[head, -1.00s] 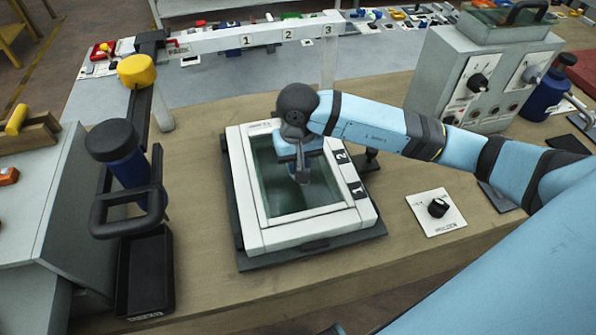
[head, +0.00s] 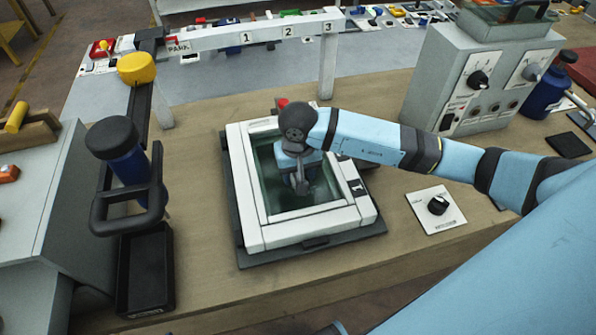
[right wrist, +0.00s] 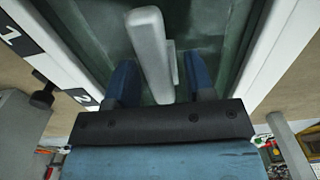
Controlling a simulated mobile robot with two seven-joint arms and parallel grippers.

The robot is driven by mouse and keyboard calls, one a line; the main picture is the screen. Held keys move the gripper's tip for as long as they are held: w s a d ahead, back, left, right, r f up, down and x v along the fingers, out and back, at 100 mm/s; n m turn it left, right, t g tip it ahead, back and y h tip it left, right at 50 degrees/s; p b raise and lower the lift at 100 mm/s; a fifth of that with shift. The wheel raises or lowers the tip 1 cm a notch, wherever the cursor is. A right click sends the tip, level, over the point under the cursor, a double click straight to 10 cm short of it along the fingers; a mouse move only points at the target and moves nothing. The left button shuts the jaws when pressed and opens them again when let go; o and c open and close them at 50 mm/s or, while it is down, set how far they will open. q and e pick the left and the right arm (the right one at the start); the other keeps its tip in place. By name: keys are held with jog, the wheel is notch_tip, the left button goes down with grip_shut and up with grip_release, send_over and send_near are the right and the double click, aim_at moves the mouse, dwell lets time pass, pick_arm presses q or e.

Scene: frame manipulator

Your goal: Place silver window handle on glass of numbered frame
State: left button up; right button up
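The numbered frame (head: 245,190) is white and lies flat on a dark base on the bench, around a dark green glass pane (head: 275,205). The silver window handle (right wrist: 150,50) is a grey bar on a small plate over the glass in the right wrist view. It also shows below my gripper in the head view (head: 300,184). My right gripper (right wrist: 160,80) has its blue fingers apart, one on each side of the handle, with visible gaps. The handle appears to rest on the glass, though contact is hard to confirm. My left gripper is not in view.
A white rail (head: 255,35) marked PARK, 1, 2, 3 stands behind the frame. A black tray (head: 145,275) and blue cylinder (head: 122,165) are at left. A knob plate (head: 437,210) and grey control box (head: 480,85) are at right. The bench front is clear.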

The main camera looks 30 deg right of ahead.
jog(key=shift+r, duration=0.1)
jog(key=shift+r, duration=0.25)
notch_tip(320, 180, up, 12)
jog(key=b, duration=0.1)
jog(key=shift+f, duration=0.2)
dwell(0.5)
